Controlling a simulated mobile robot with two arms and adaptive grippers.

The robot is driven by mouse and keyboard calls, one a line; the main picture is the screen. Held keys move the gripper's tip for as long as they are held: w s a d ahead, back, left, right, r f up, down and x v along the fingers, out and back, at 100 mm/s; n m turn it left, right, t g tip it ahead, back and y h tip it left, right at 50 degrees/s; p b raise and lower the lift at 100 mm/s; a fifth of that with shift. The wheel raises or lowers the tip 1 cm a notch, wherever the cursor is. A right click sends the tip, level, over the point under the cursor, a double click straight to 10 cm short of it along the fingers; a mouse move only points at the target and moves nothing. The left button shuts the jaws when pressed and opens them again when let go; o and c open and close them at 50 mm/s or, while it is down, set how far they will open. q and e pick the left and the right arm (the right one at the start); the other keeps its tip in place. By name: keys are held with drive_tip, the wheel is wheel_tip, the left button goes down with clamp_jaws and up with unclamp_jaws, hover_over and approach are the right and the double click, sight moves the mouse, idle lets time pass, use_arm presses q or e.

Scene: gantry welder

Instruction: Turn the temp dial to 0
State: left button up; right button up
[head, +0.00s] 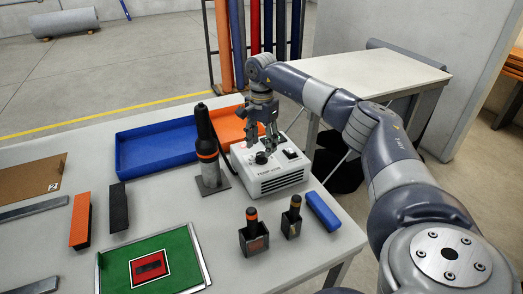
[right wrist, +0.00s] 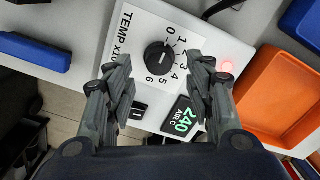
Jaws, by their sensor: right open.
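The temp dial (right wrist: 159,56) is a round black knob on a white welder control box (head: 274,178). Its printed scale (right wrist: 165,48) runs from 0 to 6, with "TEMP x100" beside it. A white mark shows on the knob, but I cannot tell exactly which number it points at. A small display (right wrist: 183,121) reads 240 AIR C. My right gripper (head: 262,143) is above the box, its open fingers on either side of the dial in the right wrist view (right wrist: 160,66), apparently not touching it. My left gripper is not in view.
A red light (right wrist: 225,66) glows beside the dial. A black hand welder (head: 206,150) stands left of the box. Blue (head: 150,163) and orange (head: 224,137) trays lie behind. Two small black holders and a blue block (head: 323,211) sit in front.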

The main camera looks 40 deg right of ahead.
sight(262, 154)
wheel_tip(262, 154, up, 8)
drive_tip(key=shift+r, duration=0.2)
idle(0.5)
